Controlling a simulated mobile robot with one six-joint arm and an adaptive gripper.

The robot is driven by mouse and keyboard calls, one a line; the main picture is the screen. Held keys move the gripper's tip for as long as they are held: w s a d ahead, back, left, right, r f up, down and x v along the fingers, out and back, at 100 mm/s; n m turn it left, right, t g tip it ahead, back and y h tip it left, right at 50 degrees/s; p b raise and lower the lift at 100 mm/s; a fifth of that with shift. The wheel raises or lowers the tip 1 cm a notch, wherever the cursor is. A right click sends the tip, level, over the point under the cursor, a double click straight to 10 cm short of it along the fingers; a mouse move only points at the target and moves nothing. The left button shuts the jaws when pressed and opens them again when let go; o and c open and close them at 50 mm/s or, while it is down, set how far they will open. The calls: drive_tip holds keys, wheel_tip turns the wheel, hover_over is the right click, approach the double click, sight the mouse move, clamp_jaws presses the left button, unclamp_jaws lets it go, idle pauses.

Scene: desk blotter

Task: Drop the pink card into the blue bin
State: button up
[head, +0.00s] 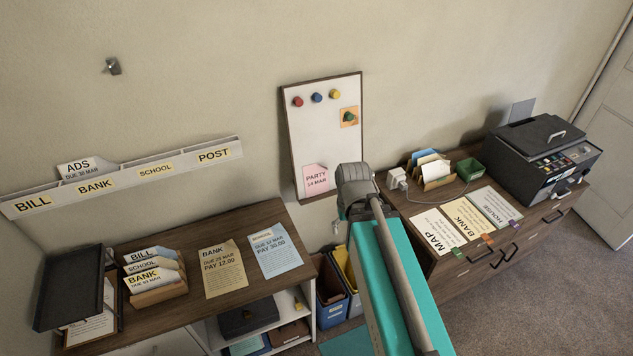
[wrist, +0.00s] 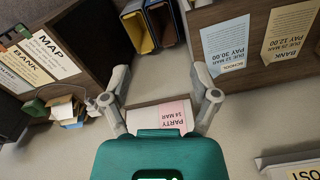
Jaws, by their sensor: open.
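The pink card (head: 316,180), marked PARTY 14 MAR, stands upright at the lower left of the whiteboard on the wall. It also shows in the wrist view (wrist: 173,112), between my fingers in the picture. My gripper (wrist: 161,74) is open with nothing held. In the head view my gripper (head: 341,215) is just right of and below the card; touching cannot be told. The blue bin (head: 332,314) stands on the floor between the two cabinets, below the card, beside another bin with yellow showing (head: 345,268). My arm partly hides that second bin.
The left cabinet holds a letter rack (head: 155,280), two bills and a black tray (head: 70,288). The right cabinet holds a card rack (head: 436,172), a green box (head: 470,169), papers and a printer (head: 542,150). A labelled wall rail (head: 125,177) is at left.

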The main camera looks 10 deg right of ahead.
drive_tip(key=shift+f+b, duration=0.5)
drive_tip(key=c, duration=0.4)
drive_tip(key=shift+f+b, duration=0.85)
drive_tip(key=shift+f, duration=0.05)
drive_tip(key=c, duration=0.4)
drive_tip(key=shift+f+b, duration=0.3)
drive_tip(key=shift+b, duration=0.05)
drive_tip(key=shift+s, duration=0.1)
